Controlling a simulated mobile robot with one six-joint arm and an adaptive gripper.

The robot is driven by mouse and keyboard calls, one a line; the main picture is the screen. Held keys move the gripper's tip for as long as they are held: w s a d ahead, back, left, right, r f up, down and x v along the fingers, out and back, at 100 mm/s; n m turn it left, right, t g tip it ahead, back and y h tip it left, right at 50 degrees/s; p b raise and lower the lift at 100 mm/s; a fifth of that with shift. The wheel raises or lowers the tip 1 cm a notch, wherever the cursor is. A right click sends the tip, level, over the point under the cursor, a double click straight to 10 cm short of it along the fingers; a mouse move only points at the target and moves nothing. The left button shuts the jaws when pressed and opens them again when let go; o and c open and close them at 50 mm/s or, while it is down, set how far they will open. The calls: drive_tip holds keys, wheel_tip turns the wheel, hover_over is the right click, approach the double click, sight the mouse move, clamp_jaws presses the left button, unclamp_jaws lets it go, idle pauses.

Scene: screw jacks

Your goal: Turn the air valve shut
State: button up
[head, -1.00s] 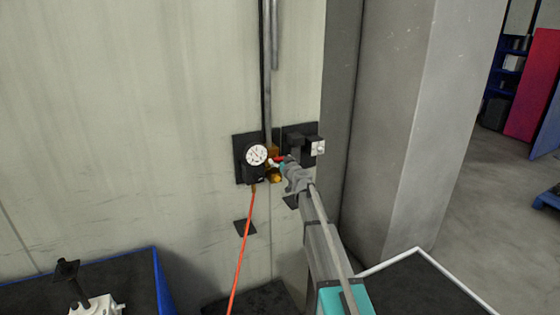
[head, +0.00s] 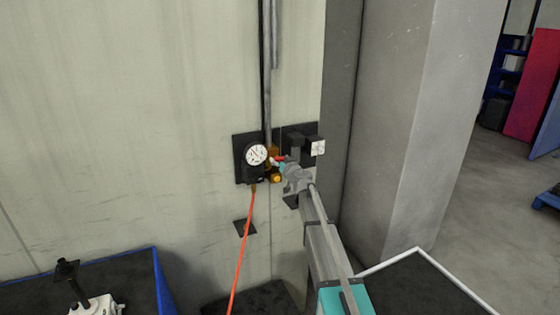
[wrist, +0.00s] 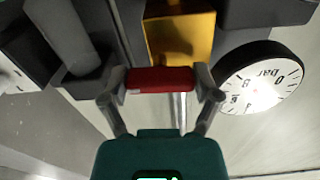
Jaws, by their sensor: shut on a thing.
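The air valve has a brass body (wrist: 181,38) and a red handle (wrist: 160,79), set on the wall fitting. In the wrist view my gripper (wrist: 161,82) has one finger at each end of the red handle and is shut on it. The handle lies crosswise between the fingers, just below the brass body in the picture. In the head view my gripper (head: 284,163) reaches the valve from the right, and a small part of the red handle (head: 279,158) shows at its tip. The gripper hides part of the valve there.
A round pressure gauge (head: 256,154) sits left of the valve, close to my gripper. It also shows in the wrist view (wrist: 262,78). An orange hose (head: 244,243) hangs below it. A grey pillar (head: 385,130) stands to the right. A blue-edged bench (head: 157,278) is lower left.

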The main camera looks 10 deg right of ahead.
drive_tip(key=m, duration=0.4)
drive_tip(key=shift+m, duration=0.3)
drive_tip(key=m, duration=0.8)
drive_tip(key=shift+m, duration=2.2)
drive_tip(key=o, duration=1)
drive_tip(key=shift+c, duration=0.2)
